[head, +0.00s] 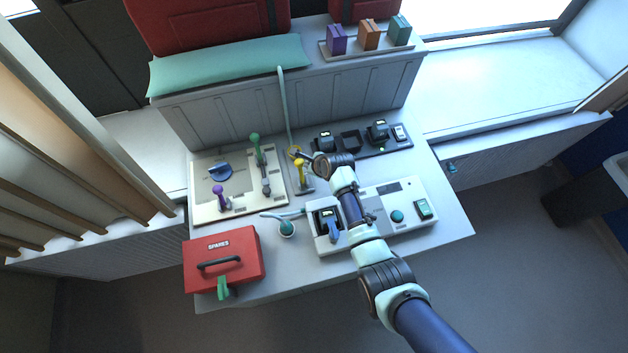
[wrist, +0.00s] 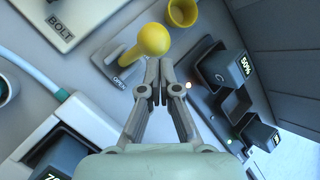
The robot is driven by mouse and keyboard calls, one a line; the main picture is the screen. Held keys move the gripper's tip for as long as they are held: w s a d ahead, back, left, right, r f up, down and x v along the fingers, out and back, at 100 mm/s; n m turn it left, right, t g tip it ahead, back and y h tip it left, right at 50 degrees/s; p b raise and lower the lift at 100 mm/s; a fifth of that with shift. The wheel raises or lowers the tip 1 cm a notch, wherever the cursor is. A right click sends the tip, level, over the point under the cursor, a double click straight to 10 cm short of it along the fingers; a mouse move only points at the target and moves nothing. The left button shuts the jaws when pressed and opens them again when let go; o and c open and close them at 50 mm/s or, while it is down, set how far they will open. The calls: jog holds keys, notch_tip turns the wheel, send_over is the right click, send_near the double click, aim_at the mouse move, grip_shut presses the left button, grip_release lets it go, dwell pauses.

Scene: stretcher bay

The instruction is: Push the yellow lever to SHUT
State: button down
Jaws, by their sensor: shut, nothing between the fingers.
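The yellow lever (head: 299,170) stands on a small grey base plate in the middle of the bench in the head view. In the wrist view the lever's round knob (wrist: 154,39) shows just beyond my fingertips, with the word OPEN on the base plate near the lever's foot. The SHUT marking is not visible. My gripper (wrist: 159,84) is shut and empty. Its tips are close to the knob; I cannot tell whether they touch it. In the head view my gripper (head: 298,154) is beside the lever's top.
A panel (head: 240,199) with green and purple levers and a blue knob lies to the left. A charger strip (head: 370,151) with black batteries is behind right. A white console (head: 410,235) lies under my forearm. A red SPARES box (head: 240,245) stands front left. A yellow ring cup (wrist: 182,12) is near the lever.

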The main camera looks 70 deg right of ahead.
jog(key=shift+s+a+r+p, duration=0.15)
jog(key=shift+s+r+p, duration=0.05)
jog(key=shift+r+p, duration=0.55)
jog(key=shift+f, duration=0.1)
notch_tip(320, 180, up, 10)
jog(key=s+d+p, duration=0.1)
jog(key=p, duration=0.4)
jog(key=shift+s+d+p, duration=0.2)
jog(key=shift+d+p, duration=0.05)
jog(key=shift+p, duration=0.15)
